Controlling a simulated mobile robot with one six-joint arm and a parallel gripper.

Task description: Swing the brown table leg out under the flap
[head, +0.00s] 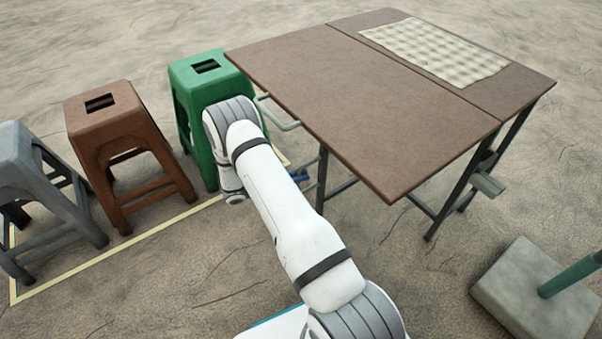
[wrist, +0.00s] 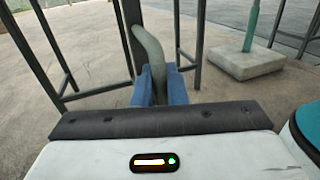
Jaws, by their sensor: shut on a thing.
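The brown table (head: 520,85) stands at the upper right with its large flap (head: 350,90) level with the rest of the top. A dark leg (head: 322,182) stands under the flap near its front edge; it also shows as a dark post in the wrist view (wrist: 132,35). A curved grey-green handle (wrist: 150,45) is at this leg. My gripper (wrist: 162,85) has its blue fingers shut on the handle. In the head view my gripper (head: 300,176) is partly hidden behind my arm, just left of the leg.
Green (head: 187,75), brown (head: 125,115) and grey (head: 22,145) stools stand left beside a yellow floor line (head: 150,236). A concrete block (head: 510,290) with a green pole stands lower right. Another grey-green handle (head: 275,112) projects from the flap's left edge. Floor in front is clear.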

